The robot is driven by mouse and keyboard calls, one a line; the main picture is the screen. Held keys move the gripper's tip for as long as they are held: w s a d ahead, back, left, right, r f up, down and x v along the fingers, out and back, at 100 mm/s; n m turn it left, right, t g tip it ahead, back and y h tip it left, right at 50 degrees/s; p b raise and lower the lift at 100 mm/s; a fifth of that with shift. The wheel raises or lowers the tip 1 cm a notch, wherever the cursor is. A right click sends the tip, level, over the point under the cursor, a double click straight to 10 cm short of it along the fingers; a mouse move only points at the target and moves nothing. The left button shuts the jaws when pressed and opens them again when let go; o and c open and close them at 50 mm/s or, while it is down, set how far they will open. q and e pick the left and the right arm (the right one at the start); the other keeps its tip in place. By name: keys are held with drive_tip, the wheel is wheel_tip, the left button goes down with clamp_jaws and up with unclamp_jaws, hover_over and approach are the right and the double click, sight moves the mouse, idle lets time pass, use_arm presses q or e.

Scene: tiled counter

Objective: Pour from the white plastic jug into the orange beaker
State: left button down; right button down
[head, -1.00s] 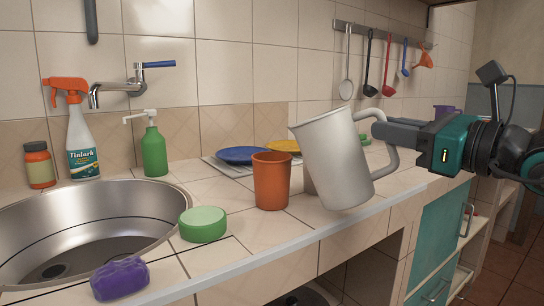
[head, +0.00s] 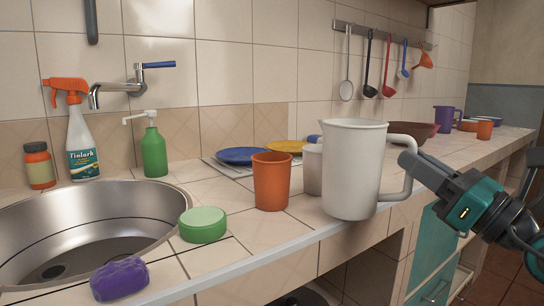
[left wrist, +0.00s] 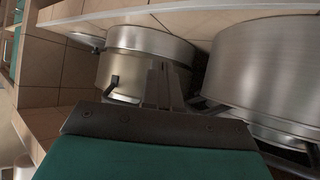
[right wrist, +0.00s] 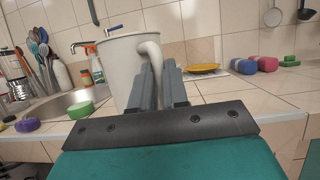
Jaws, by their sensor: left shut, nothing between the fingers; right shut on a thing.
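The white plastic jug (head: 352,170) is upright in the head view, at the counter's front edge, to the right of the orange beaker. My right gripper (head: 408,160) is shut on its handle. The jug also shows in the right wrist view (right wrist: 120,68), with the gripper fingers (right wrist: 166,85) at the handle. Whether the jug's base touches the counter is unclear. The orange beaker (head: 271,181) stands upright on the tiles, a little apart from the jug; its inside is mostly hidden. My left gripper (left wrist: 165,85) is shut and empty, among metal pots.
A white container (head: 312,168) stands between beaker and jug, partly hidden. A green round box (head: 203,225) and a purple sponge (head: 119,278) lie near the sink (head: 150,222). Blue (head: 241,155) and yellow plates are behind. Metal pots (left wrist: 150,45) are close around my left gripper.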

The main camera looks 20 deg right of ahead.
wheel_tip(320, 180, up, 5)
drive_tip(key=p, duration=0.4)
drive_tip(key=shift+p, duration=0.35)
drive_tip(key=shift+s, duration=0.1)
